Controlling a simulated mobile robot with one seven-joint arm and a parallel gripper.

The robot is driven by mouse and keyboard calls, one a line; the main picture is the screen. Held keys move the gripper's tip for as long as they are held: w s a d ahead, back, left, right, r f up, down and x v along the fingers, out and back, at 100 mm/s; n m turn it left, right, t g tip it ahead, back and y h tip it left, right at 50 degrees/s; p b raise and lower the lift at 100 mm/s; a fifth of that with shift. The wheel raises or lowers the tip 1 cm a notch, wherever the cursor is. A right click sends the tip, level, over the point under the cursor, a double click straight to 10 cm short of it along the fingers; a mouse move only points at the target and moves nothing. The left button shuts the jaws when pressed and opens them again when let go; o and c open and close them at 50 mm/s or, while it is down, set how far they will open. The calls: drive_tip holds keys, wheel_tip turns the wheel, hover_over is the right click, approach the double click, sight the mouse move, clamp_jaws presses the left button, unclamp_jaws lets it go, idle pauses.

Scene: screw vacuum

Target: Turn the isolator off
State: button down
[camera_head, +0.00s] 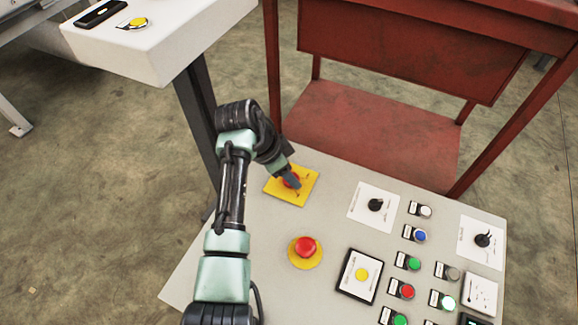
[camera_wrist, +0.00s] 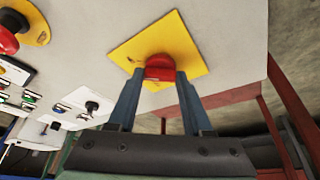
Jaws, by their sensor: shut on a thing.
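The isolator is a red rotary knob (camera_wrist: 159,68) on a square yellow plate (camera_head: 305,179), at the far left part of the grey control panel (camera_head: 268,235). In the head view the knob is mostly hidden by my gripper (camera_head: 292,181). In the wrist view the two fingers of my gripper (camera_wrist: 160,76) sit on either side of the red knob, with their tips touching it. My gripper is shut on the knob. The yellow plate also shows in the wrist view (camera_wrist: 184,44). The knob's exact turn angle is hard to tell.
A red mushroom button (camera_head: 306,246) on a round yellow base stands near my arm. Black rotary switches (camera_head: 376,205) and several coloured buttons (camera_head: 407,291) lie to the right. A red metal frame (camera_head: 370,130) stands behind the panel. A white box (camera_head: 150,45) is at upper left.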

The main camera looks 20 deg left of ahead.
drive_tip(key=n+p, duration=0.1)
drive_tip(key=p, duration=0.1)
drive_tip(key=n+y+p, duration=0.1)
drive_tip(key=n+p, duration=0.1)
drive_tip(key=p, duration=0.1)
drive_tip(key=shift+s+d+r+t+p, duration=0.15)
drive_tip(key=shift+d+r+t+p, duration=0.05)
drive_tip(key=shift+r+t+p, duration=0.15)
drive_tip(key=n+y+p, duration=0.1)
drive_tip(key=n+p, duration=0.3)
drive_tip(key=n, duration=0.1)
drive_tip(key=shift+d+f+y+p, duration=0.1)
drive_tip(key=shift+y+p, duration=0.3)
drive_tip(key=n+p, duration=0.1)
drive_tip(key=n, duration=0.1)
drive_tip(key=n+y+p, duration=0.1)
drive_tip(key=n, duration=0.1)
drive_tip(key=shift+d+f+y, duration=0.1)
drive_tip(key=shift+f+y, duration=0.05)
drive_tip(key=shift+y, duration=0.15)
drive_tip(key=n+g+y, duration=0.1)
drive_tip(key=n, duration=0.3)
drive_tip(key=shift+f+n, duration=0.1)
drive_tip(key=shift+n, duration=0.2)
drive_tip(key=shift+c, duration=1.6)
unclamp_jaws()
drive_tip(key=shift+y, duration=0.3)
